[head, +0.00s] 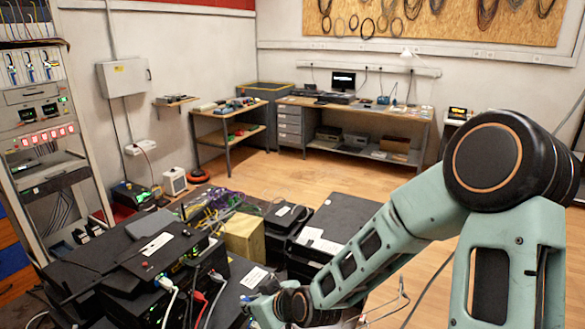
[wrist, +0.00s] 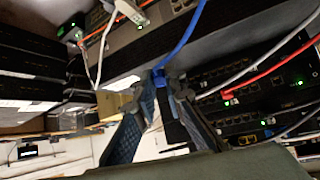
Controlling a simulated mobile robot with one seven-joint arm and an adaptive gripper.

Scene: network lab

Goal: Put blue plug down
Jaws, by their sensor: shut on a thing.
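In the wrist view, my gripper (wrist: 170,88) is shut on the blue plug (wrist: 159,76). Only a small blue part of the plug shows at the fingertips; the rest is hidden by the fingers. Its blue cable (wrist: 187,38) runs up and out of the top of the picture. In the head view, my gripper (head: 262,304) is low in the middle, beside the stack of black network devices; the plug is too small to make out clearly there.
Black switches with green lights and ports (wrist: 240,115) are close to the right of my gripper in the wrist view. White (wrist: 255,65) and red (wrist: 270,68) cables cross there. In the head view, a cardboard box (head: 244,236) stands behind the devices, with open floor (head: 290,176) beyond.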

